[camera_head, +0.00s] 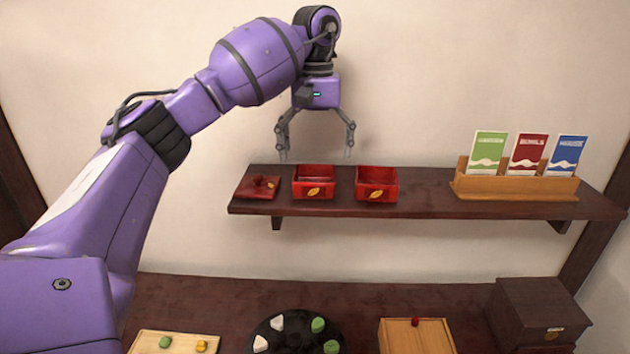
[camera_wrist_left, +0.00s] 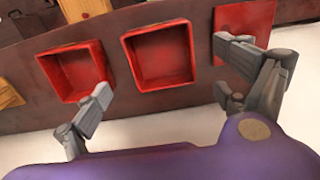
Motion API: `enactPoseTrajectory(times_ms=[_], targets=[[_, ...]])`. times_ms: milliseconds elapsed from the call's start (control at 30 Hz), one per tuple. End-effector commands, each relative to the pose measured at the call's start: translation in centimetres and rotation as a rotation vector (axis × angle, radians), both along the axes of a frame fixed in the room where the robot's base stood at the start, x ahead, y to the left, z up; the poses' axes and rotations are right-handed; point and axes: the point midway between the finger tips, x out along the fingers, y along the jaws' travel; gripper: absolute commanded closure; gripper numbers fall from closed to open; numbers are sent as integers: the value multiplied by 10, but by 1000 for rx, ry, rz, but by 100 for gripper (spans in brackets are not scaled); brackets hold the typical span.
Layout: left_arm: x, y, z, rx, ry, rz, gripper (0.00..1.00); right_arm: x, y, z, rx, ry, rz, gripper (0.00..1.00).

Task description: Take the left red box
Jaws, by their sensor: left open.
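The left red box (camera_head: 301,190) is an open, empty, square tray with a gold leaf mark on its front, standing on the wall shelf. My left gripper (camera_head: 315,151) is open, pointing down above this box, with its fingers spread about as wide as the box and apart from it. In the left wrist view the left red box (camera_wrist_left: 130,60) lies between the two spread fingers, and nothing is held. A matching right red box (camera_head: 364,190) stands just to its right on the shelf; it shows at the left in the wrist view (camera_wrist_left: 47,72). My right gripper is not in view.
A red lid (camera_head: 250,189) lies left of the boxes on the dark shelf (camera_head: 425,200). A wooden holder (camera_head: 500,188) with green, red and blue cards stands at right. Below, a counter (camera_head: 210,295) bears a dark round plate, wooden boards and a dark box (camera_head: 540,305).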

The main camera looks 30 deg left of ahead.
Motion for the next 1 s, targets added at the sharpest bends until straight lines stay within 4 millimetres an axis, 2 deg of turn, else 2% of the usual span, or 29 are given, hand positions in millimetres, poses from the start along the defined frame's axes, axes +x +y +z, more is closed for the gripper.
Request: enactPoseTrajectory(times_ms=[33, 233, 500, 767, 1000], targets=[[-1, 0, -8, 0, 4, -1, 8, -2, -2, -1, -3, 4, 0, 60], [-4, 0, -26, -1, 0, 0, 8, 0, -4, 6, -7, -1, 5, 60], [-6, 0, -58, -2, -2, 0, 8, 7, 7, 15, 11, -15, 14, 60], [-5, 0, -64, -2, -1, 0, 8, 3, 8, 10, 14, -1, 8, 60], [-5, 0, -63, -2, -1, 0, 38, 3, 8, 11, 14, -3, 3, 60]])
